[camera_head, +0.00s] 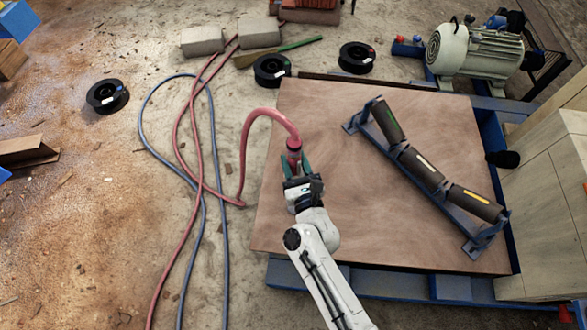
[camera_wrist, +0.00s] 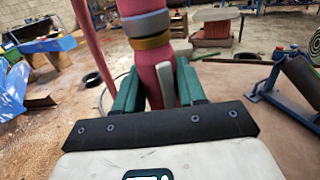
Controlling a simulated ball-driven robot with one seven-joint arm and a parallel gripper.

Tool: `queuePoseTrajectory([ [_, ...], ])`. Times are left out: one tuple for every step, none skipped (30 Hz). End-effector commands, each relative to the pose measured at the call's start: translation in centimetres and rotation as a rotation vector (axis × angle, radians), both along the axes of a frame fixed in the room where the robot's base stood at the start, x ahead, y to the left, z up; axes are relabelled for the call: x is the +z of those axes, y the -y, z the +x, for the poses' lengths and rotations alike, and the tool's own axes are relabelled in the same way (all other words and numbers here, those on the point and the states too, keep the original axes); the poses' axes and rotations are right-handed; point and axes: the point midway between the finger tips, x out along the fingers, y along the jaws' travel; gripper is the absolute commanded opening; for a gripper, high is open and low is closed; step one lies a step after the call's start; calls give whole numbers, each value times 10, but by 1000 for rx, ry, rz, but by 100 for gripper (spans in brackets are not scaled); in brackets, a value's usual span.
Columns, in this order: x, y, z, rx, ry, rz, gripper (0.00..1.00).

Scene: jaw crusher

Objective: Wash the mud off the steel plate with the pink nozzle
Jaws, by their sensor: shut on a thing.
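My gripper (camera_head: 294,166) is shut on the pink nozzle (camera_head: 294,147), which is joined to a pink hose that arches up and to the left. In the wrist view the green fingers of my gripper (camera_wrist: 158,88) close around the pink nozzle (camera_wrist: 148,50), which has a grey and a brown band. The steel plate (camera_head: 330,195) is a broad, brownish sheet with paler smears, beneath and to the right of my gripper. No water shows at the nozzle. The nozzle's mouth cannot be made out.
A blue roller frame with dark rollers (camera_head: 424,168) lies across the plate's right side. Pink and blue hoses (camera_head: 205,190) run over the floor at left. Black spools (camera_head: 107,96) and a motor (camera_head: 478,52) stand behind. Pale wooden blocks (camera_head: 540,220) border the right.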

Motion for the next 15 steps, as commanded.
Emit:
queuePoseTrajectory([
  [0,0,5,-1,4,1,1],
  [0,0,6,-1,4,1,1],
  [0,0,9,0,4,0,1],
  [0,0,11,0,3,0,1],
  [0,0,12,0,3,0,1],
  [0,0,15,-1,3,1,1],
  [0,0,17,-1,4,1,1],
  [0,0,19,-1,4,1,1],
  [0,0,21,-1,3,2,1],
  [0,0,23,0,3,2,1],
  [0,0,25,0,3,2,1],
  [0,1,28,-1,2,2,1],
  [0,1,29,-1,3,1,1],
  [0,1,31,-1,3,1,1],
  [0,1,34,-1,3,1,1],
])
